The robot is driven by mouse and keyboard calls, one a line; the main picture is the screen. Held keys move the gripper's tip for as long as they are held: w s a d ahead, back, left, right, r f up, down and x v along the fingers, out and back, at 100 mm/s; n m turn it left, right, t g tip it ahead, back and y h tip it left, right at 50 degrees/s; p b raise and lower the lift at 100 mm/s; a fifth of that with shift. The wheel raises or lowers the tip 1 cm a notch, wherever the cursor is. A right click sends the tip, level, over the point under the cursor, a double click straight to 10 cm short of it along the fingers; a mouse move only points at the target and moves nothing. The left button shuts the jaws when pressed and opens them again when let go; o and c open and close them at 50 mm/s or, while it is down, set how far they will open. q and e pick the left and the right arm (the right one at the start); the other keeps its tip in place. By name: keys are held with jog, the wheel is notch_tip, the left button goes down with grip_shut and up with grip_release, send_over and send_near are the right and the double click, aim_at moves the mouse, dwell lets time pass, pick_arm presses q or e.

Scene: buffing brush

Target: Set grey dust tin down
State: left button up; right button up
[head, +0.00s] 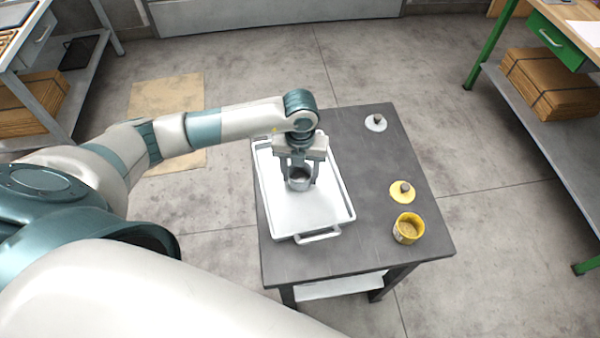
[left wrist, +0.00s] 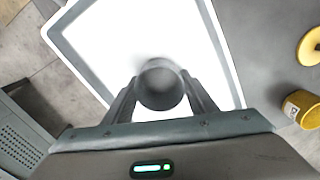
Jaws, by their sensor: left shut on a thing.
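The grey dust tin (head: 299,180) is a small open cup, upright between the fingers of my left gripper (head: 298,172). The gripper is shut on it and points down over the white tray (head: 325,212). In the left wrist view the round tin (left wrist: 159,85) shows between the two fingers (left wrist: 160,95), with the tray (left wrist: 110,60) below. I cannot tell whether the tin touches the tray floor. My right gripper is not in view.
The tray lies on the left of a dark table (head: 385,165). To its right are a yellow tin (head: 408,229), a yellow lid with a knob (head: 402,192) and a pale lid (head: 376,122). The rest of the tray floor looks clear.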

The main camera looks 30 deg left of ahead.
pick_arm(q)
jog(key=shift+f, duration=0.5)
jog(key=shift+f, duration=0.2)
jog(key=o, duration=1.1)
jog(key=shift+o, duration=0.2)
jog(key=shift+r, duration=0.1)
